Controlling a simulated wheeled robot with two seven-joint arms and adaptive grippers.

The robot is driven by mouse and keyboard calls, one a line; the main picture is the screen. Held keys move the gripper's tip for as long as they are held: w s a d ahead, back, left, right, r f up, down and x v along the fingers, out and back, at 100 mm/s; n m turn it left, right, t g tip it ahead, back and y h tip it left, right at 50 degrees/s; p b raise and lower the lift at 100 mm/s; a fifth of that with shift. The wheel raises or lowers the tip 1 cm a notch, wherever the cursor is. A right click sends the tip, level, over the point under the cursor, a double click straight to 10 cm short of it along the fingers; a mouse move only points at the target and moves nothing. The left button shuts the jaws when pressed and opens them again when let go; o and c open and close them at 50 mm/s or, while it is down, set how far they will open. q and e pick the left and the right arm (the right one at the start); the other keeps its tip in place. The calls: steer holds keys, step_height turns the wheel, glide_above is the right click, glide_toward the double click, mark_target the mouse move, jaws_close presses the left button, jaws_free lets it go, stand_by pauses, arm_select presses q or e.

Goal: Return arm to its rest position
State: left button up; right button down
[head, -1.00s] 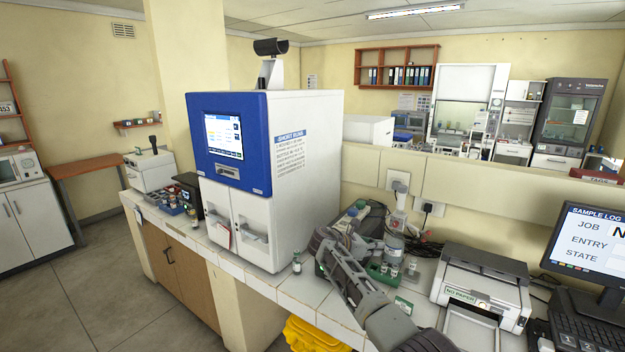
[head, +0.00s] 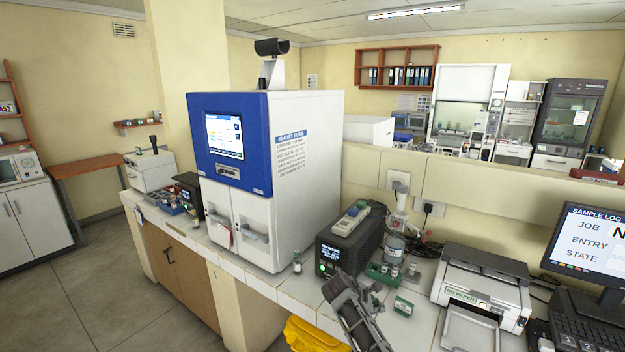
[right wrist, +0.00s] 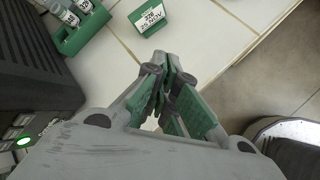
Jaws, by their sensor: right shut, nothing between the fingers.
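My right gripper (head: 371,299) is low in the head view, in front of the counter's edge area by the dark box. In the right wrist view its green-padded fingers (right wrist: 168,72) are closed together with nothing between them. A small green-framed label card (head: 403,307) stands on the counter to the right of the gripper; it also shows ahead of the fingertips in the wrist view (right wrist: 150,14). My left gripper is not in view.
A dark box with a lit display (head: 329,254) stands just behind the gripper. A green rack with vials (head: 383,274) is beside it. A lone vial (head: 297,262) stands by the blue-and-white incubator (head: 307,160). A printer (head: 482,285) is to the right. A yellow bin (head: 312,335) is below.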

steer(key=s+d+f+m+y, duration=0.1)
steer(key=s+f+m+y, duration=0.15)
steer(key=s, duration=0.65)
steer(key=s+f+m+g+y, duration=0.15)
steer(key=s+m, duration=0.25)
steer(key=s, duration=0.4)
steer(key=s+d+f+m+y, duration=0.1)
steer(key=s+f+m+y, duration=0.2)
steer(key=s, duration=0.6)
steer(key=s+r+m, duration=0.5)
steer(key=s+r, duration=0.1)
steer(key=s, duration=0.6)
step_height(320, 180, down, 38)
steer(key=s+b, duration=0.2)
steer(key=b, duration=0.3)
steer(key=s+d+f+g+b, duration=0.1)
steer(key=s+d+f+b, duration=0.1)
steer(key=s+f, duration=0.9)
steer(key=s+d+f+g+b, duration=0.1)
steer(key=s+d+f+b, duration=0.1)
steer(key=s+f, duration=0.9)
step_height(320, 180, down, 3)
steer(key=shift+s+d+r+y+b, duration=0.2)
steer(key=shift+d+y+b, duration=0.15)
steer(key=shift+b, duration=0.15)
